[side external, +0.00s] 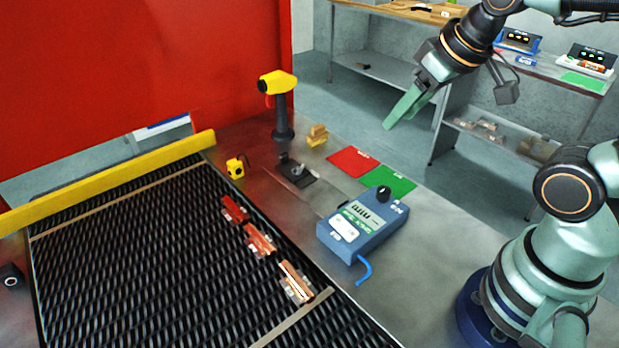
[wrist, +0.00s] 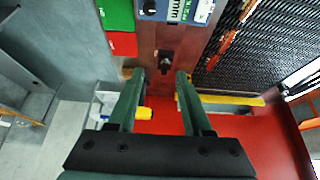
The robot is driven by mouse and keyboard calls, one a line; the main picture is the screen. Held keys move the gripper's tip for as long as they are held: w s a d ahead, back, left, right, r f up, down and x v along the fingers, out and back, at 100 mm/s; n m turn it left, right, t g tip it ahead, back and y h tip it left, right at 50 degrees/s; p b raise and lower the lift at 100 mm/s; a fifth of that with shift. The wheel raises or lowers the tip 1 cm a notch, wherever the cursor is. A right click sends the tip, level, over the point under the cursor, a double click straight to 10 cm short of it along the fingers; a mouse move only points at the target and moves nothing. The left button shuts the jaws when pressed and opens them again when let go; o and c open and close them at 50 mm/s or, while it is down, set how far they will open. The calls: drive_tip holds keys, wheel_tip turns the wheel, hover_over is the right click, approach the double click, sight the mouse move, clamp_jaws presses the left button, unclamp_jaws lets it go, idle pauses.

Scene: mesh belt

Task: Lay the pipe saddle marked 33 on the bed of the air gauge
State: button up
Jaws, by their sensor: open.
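Three reddish copper pipe saddles lie in a row on the dark mesh belt (side external: 140,265): a far one (side external: 235,209), a middle one (side external: 259,240) and a near one (side external: 295,281). I cannot read a number on any of them. The blue air gauge (side external: 340,243), with display, black knob and blue hose, sits on the table right of the belt. A small black fixture (side external: 295,172) stands behind it; I cannot tell whether it is the gauge's bed. It also shows in the wrist view (wrist: 166,62). My gripper (side external: 394,118) is open and empty, high above the table's right side.
A red mat (side external: 352,161) and a green mat (side external: 388,181) lie behind the gauge. A yellow scanner on a black stand (side external: 279,100), yellow blocks (side external: 317,136) and a yellow tape measure (side external: 236,167) stand farther back. A yellow rail (side external: 120,178) crosses the belt's far end.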

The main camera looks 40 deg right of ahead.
drive_tip(key=shift+o, duration=0.3)
drive_tip(key=shift+o, duration=0.6)
